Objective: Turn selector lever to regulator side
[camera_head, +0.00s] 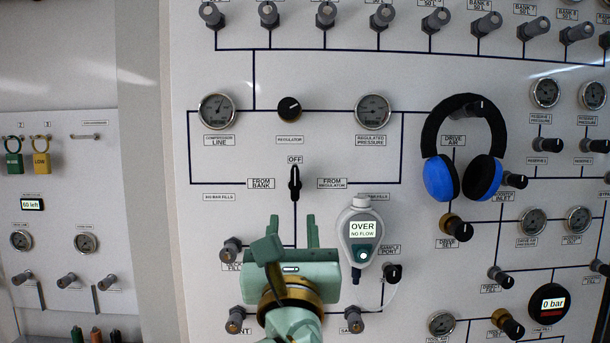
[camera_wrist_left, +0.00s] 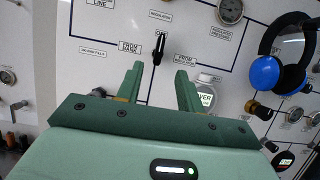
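The selector lever (camera_head: 295,182) is a small black handle on the white panel. It stands upright under the OFF label (camera_head: 295,160), between the FROM BANK label (camera_head: 261,183) on the left and the FROM REGULATOR label (camera_head: 332,183) on the right. My left gripper (camera_head: 293,230) is pale green and sits below the lever in the head view. In the left wrist view its fingers (camera_wrist_left: 159,76) are spread with nothing between them, and the lever (camera_wrist_left: 158,50) shows just beyond the tips, apart from them. My right gripper is not in view.
A white handheld meter (camera_head: 361,234) reading OVER NO FLOW hangs just right of my left gripper. Blue and black headphones (camera_head: 461,178) hang farther right. The regulator knob (camera_head: 289,108) and gauges sit above the lever. Valve knobs, such as one at the lower left (camera_head: 232,249), jut out.

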